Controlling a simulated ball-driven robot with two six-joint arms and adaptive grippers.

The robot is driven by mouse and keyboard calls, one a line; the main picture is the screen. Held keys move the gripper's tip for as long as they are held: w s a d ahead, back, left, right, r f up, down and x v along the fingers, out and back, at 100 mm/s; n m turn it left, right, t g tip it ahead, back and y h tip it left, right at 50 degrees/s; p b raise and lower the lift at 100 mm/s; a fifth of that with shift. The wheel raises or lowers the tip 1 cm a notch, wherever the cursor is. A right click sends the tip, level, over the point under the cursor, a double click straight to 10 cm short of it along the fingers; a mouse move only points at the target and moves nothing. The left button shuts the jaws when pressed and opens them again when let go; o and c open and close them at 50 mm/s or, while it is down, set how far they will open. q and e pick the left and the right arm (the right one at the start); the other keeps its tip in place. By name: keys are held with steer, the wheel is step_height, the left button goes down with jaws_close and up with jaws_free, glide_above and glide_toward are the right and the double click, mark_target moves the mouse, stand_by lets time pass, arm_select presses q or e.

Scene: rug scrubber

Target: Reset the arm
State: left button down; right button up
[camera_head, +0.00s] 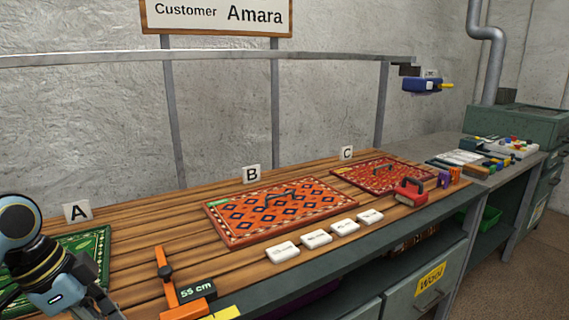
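My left arm (35,240) comes in at the lower left corner, bent, in front of the green rug at place A. A dark part at its end, seemingly my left gripper (92,287), runs off the bottom edge. Its fingertips are hidden, so I cannot tell whether it is open or shut, or whether it holds anything. My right arm and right gripper are not in view.
The wooden table holds a green rug (88,248), an orange rug (255,215) and a red rug (375,172). A blue device (421,85) hangs from the overhead rail.

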arm_select(q)
steer(key=s+f+n+g+b, duration=0.1)
steer(key=s+f+n+b, duration=0.15)
steer(key=s+f, duration=0.6)
steer(key=s+f+n+g+b, duration=0.1)
steer(key=s+f+b, duration=0.2)
steer(key=f, duration=1.1)
steer(key=s+f+n+g+b, duration=0.1)
steer(key=s+f+n+b, duration=0.15)
steer(key=s+f, duration=0.65)
steer(key=s+a+f+n+t+y+b, duration=0.1)
steer(key=s+f+n+y+b, duration=0.3)
steer(key=s+f, duration=1.5)
steer(key=shift+a+f+n+t, duration=0.4)
steer(key=shift+a+f+n, duration=0.25)
steer(key=shift+f, duration=0.75)
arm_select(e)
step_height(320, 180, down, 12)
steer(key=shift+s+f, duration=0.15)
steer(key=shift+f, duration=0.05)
